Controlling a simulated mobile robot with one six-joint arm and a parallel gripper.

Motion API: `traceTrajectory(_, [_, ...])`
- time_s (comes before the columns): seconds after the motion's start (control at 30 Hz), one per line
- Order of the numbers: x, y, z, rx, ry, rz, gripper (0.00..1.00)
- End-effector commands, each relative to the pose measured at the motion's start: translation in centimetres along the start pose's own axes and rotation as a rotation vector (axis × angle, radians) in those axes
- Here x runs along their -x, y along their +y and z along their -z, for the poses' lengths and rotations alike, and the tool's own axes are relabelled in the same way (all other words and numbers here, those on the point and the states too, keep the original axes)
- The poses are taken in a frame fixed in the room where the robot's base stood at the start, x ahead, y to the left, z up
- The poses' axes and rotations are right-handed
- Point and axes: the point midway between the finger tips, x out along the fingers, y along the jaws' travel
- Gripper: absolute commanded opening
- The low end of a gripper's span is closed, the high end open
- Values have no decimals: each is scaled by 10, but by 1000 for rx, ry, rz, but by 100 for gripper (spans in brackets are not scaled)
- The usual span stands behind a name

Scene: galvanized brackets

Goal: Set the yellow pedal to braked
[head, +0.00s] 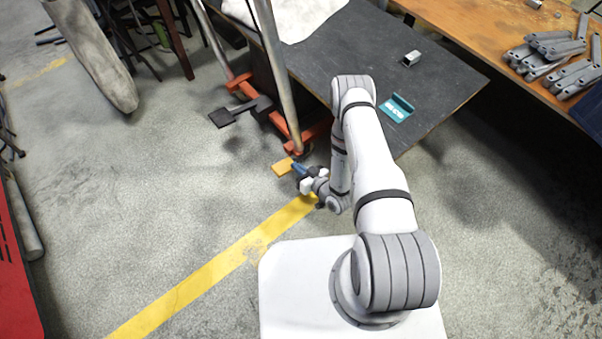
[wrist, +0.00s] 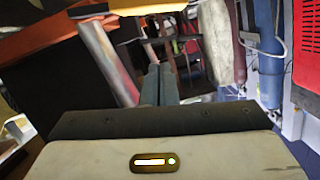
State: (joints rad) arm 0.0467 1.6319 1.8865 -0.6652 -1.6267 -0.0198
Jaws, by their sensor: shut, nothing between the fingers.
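The yellow pedal (head: 282,167) shows in the head view as a small flat piece low over the floor, beside the orange foot of a metal-legged frame (head: 283,90). My gripper (head: 295,166) is low down just right of the pedal, its blue fingertips close to it. I cannot tell whether they touch. In the wrist view my gripper (wrist: 160,70) has its two fingers together with nothing between them.
A dark tabletop (head: 345,45) stands close behind my arm, bearing a teal piece (head: 397,107) and a small metal block (head: 411,58). A black pedal-like plate (head: 232,115) juts from the frame. A wooden bench (head: 470,25) holds several grey brackets.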

Motion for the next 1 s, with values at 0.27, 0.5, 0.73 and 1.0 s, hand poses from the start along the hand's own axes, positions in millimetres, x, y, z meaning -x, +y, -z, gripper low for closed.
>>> traceTrajectory(0.27, [-56, -1, -9, 0, -1, 3, 0])
traceTrajectory(0.5, [-61, -1, -36, 0, -1, 2, 0])
traceTrajectory(0.73, [-62, -1, -39, 0, 0, 2, 0])
traceTrajectory(1.0, [-62, -2, -42, 15, -1, 0, 0])
